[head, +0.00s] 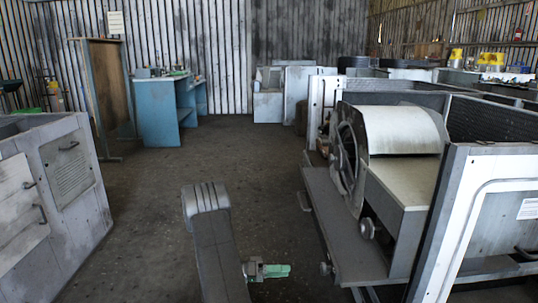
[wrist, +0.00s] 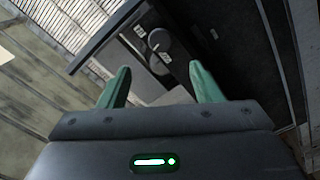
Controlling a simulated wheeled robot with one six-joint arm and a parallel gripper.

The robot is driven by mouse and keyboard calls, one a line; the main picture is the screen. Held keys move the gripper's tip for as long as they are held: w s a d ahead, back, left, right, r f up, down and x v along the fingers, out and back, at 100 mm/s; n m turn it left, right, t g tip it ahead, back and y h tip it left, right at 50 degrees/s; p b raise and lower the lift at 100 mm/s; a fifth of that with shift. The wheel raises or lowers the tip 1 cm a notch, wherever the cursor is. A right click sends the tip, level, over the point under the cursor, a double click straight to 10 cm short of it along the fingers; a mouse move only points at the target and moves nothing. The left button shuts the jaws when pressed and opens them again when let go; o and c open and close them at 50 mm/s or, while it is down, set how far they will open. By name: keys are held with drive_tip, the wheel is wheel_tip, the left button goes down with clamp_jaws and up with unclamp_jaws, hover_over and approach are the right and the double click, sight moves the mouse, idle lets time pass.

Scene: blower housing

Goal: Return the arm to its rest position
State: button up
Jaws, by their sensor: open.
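My arm (head: 215,240) rises in the lower middle of the head view, over the floor between the cabinets. A small green and grey part, which looks like my gripper (head: 268,271), shows at its right side, left of the blower housing. In the wrist view my gripper (wrist: 160,86) has its two green fingers spread apart with nothing between them. Beyond the fingers is a dark panel with a round grey knob (wrist: 158,40) and small pale labels. The fingers appear apart from the knob; the exact gap cannot be told.
The blower housing (head: 405,130) with its round drum stands on a bench at the right, near my arm. A white-framed panel (head: 455,225) is in front of it. A grey cabinet (head: 60,190) stands at the left. The floor (head: 190,165) between is clear.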

sight(321, 268)
drive_tip(key=d+b, duration=0.1)
drive_tip(key=d, duration=0.5)
drive_tip(key=d+b, duration=0.2)
drive_tip(key=d, duration=0.4)
drive_tip(key=shift+w+d+f, duration=0.1)
drive_tip(key=shift+w+d, duration=0.1)
drive_tip(key=shift+a+n, duration=0.15)
drive_tip(key=shift+n, duration=1.95)
drive_tip(key=n+p, duration=0.3)
drive_tip(key=n, duration=0.1)
drive_tip(key=shift+r+p, duration=0.35)
drive_tip(key=shift+r, duration=0.05)
drive_tip(key=n+p, duration=0.6)
drive_tip(key=shift+p, duration=0.35)
drive_tip(key=n+p, duration=0.4)
drive_tip(key=shift+f+n+p, duration=0.15)
drive_tip(key=shift+n+p, duration=0.75)
drive_tip(key=shift+n, duration=0.2)
